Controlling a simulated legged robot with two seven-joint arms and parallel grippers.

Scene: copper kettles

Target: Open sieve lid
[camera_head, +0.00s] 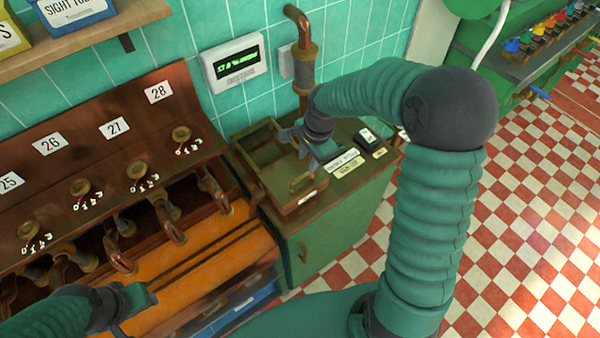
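A brown rectangular box, which looks like the sieve (262,160), sits on top of a green cabinet (335,215). A small brass-coloured handle (300,183) shows at its front side. I cannot tell whether the surface inside its rim is a lid or the inside of the box. My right gripper (300,140) is over the right side of the box, above and behind the handle; its fingers are small and dark, and I cannot tell whether they touch anything. My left gripper (143,300) is at the lower left, over the orange-brown counter, away from the box.
A copper pipe (304,75) comes down behind the box. A panel with numbered dials (110,160) and copper taps stands at the left. A display (235,62) hangs on the tiled wall. A small black-and-white device (367,137) lies on the cabinet. Checkered floor (540,220) is open at the right.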

